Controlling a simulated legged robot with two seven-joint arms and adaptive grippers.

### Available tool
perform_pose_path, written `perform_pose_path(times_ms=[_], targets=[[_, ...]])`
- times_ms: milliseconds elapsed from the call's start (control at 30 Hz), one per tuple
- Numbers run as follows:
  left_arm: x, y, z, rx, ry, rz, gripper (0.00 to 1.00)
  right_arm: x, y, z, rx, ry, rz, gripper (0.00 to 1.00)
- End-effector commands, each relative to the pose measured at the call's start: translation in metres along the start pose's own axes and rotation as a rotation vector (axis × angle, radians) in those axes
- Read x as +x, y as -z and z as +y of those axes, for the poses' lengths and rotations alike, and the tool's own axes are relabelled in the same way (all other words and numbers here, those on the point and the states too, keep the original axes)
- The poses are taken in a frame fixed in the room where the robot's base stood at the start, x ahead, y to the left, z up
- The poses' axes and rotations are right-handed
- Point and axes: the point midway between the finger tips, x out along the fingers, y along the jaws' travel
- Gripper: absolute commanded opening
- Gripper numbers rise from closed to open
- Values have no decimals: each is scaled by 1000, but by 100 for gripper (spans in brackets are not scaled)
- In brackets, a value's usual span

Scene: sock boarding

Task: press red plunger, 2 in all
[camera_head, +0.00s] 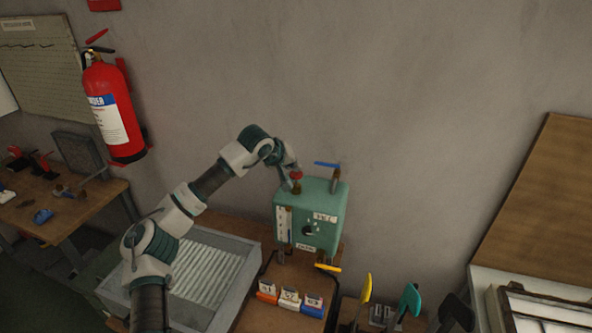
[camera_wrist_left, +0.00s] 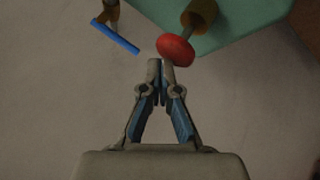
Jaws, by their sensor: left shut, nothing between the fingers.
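The red plunger (camera_head: 296,175) stands on a brass stem on top of the green box (camera_head: 335,217). In the left wrist view the red plunger (camera_wrist_left: 175,49) sits just beyond my fingertips, slightly to the right. My left gripper (camera_wrist_left: 160,66) is shut and empty, with its tips close to the plunger's edge; I cannot tell whether they touch. In the head view my left gripper (camera_head: 291,180) is at the plunger, partly hidden by its own wrist. My right gripper is not in view.
A blue-handled valve (camera_head: 328,164) stands on the box beside the plunger, and a yellow lever (camera_head: 327,267) is below. A grey ribbed tray (camera_head: 240,297) lies left of the box. Coloured numbered blocks (camera_head: 289,301) sit in front. A fire extinguisher (camera_head: 112,110) hangs on the wall.

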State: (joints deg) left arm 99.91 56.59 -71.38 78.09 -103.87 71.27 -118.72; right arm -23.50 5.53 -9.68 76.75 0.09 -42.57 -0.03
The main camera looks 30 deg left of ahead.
Motion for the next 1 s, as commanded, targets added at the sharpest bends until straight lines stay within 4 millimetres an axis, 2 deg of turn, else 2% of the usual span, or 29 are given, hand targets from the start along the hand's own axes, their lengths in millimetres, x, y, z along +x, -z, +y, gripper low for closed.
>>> perform_pose_path(times_ms=[1000], targets=[[10,-7,-7,0,2,-2,0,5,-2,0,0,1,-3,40]])
